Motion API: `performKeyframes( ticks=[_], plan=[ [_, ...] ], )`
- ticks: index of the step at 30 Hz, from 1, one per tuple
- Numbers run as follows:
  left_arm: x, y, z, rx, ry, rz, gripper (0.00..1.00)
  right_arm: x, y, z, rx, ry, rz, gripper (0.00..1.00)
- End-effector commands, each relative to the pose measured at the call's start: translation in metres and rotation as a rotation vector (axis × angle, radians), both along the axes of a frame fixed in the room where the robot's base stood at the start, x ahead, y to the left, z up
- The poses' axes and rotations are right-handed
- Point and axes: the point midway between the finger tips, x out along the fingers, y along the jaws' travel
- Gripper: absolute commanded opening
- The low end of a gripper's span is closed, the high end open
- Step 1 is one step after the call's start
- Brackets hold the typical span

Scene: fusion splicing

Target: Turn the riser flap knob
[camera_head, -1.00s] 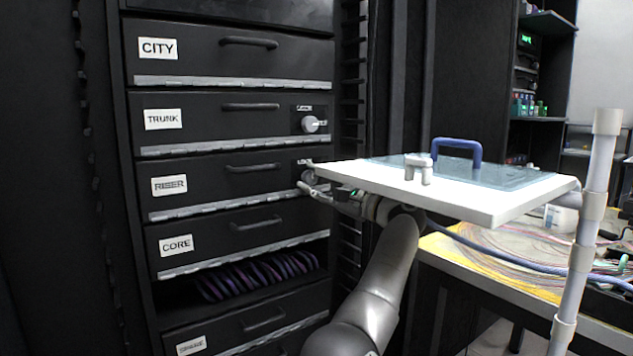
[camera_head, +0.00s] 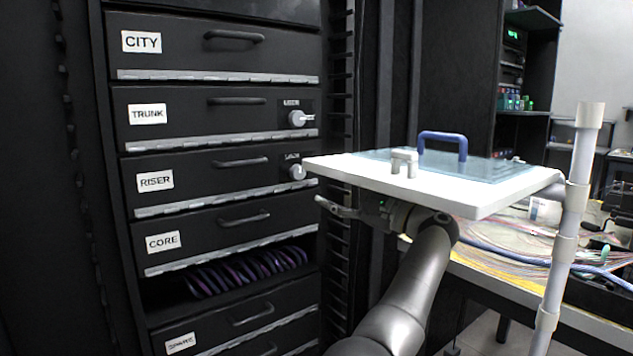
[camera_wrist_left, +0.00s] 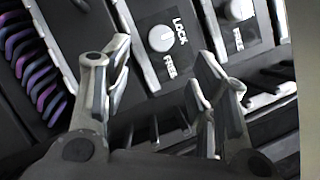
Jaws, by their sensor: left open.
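The riser flap (camera_head: 200,185), a black panel labelled RISER, is closed. Its round pale knob (camera_head: 297,172) sits at its right end and is uncovered. In the left wrist view a knob (camera_wrist_left: 161,39) between the words LOCK and FREE appears to be the riser one; its exact turn is hard to tell. My left gripper (camera_head: 332,206) is open and empty, right of and below the riser knob, apart from it. In the left wrist view its two fingers (camera_wrist_left: 165,62) stand apart with the knob beyond the gap between them.
A white board (camera_head: 430,190) with a blue handle (camera_head: 442,145) hangs just above my left gripper. The trunk knob (camera_head: 297,118) is above the riser knob. Purple cables (camera_head: 245,270) show in the open slot below the core flap (camera_head: 215,235). A pale post (camera_head: 570,210) stands right.

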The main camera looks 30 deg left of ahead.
Motion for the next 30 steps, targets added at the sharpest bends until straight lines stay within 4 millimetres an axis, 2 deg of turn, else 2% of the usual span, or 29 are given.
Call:
performKeyframes(
  ticks=[3,10,24,30],
  plan=[
    [-0.001,-0.018,-0.003,0.001,-0.001,-0.002,0.53,0.0,0.0,0.0,0.0,0.0,0.0,0.4],
    [-0.002,-0.031,-0.006,0.001,-0.002,0.0,0.53,0.0,0.0,0.0,0.0,0.0,0.0,0.4],
    [-0.002,-0.031,-0.007,0.003,0.002,0.001,0.53,0.0,0.0,0.0,0.0,0.0,0.0,0.4],
    [-0.004,-0.012,-0.024,0.107,0.144,0.034,0.53,0.0,0.0,0.0,0.0,0.0,0.0,0.4]
  ],
)
